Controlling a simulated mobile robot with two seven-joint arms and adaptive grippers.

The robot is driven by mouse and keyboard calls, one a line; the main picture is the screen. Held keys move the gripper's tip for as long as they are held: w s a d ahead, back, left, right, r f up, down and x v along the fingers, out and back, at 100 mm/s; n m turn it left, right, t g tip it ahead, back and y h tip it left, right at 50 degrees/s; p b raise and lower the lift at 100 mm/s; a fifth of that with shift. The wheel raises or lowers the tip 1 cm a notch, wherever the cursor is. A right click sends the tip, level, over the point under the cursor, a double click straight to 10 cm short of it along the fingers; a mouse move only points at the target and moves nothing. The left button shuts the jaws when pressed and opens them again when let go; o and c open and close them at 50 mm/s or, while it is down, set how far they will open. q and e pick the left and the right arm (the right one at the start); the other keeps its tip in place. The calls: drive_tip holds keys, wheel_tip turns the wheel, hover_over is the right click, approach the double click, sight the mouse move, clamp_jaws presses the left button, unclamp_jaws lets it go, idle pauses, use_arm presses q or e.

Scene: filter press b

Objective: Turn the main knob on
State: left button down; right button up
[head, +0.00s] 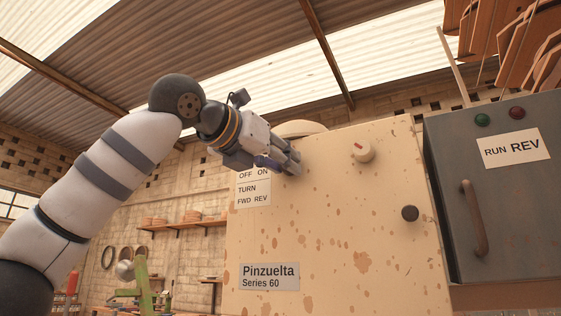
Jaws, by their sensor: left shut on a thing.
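My left gripper (289,163) is at the upper left of the cream, rust-spotted panel (330,225), just above and right of the OFF ON label (254,175). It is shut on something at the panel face. The fingers hide what they hold; by its place at the OFF ON label it appears to be the main knob, and its setting cannot be seen. A round cream knob with a red mark (364,151) stands free to the right of the gripper. My right gripper is not in view.
A grey box (500,190) with green and red buttons, a RUN REV label and a brown handle (474,218) stands at the right. Wooden plates hang at the top right. The panel's front is clear below the gripper.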

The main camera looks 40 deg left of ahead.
use_arm(q)
drive_tip(key=shift+m, duration=0.3)
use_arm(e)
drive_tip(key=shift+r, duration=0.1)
use_arm(q)
drive_tip(key=m, duration=0.5)
drive_tip(key=m+g+y+p, duration=0.1)
drive_tip(key=m, duration=0.4)
drive_tip(key=m+g+y, duration=0.1)
drive_tip(key=m, duration=0.4)
drive_tip(key=shift+d+r+p, duration=0.1)
drive_tip(key=shift+r+p, duration=0.2)
drive_tip(key=shift+r, duration=0.1)
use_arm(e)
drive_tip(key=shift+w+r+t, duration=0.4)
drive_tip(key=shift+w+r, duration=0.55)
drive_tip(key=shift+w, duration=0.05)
use_arm(q)
drive_tip(key=shift+m, duration=0.4)
drive_tip(key=c, duration=1.3)
unclamp_jaws()
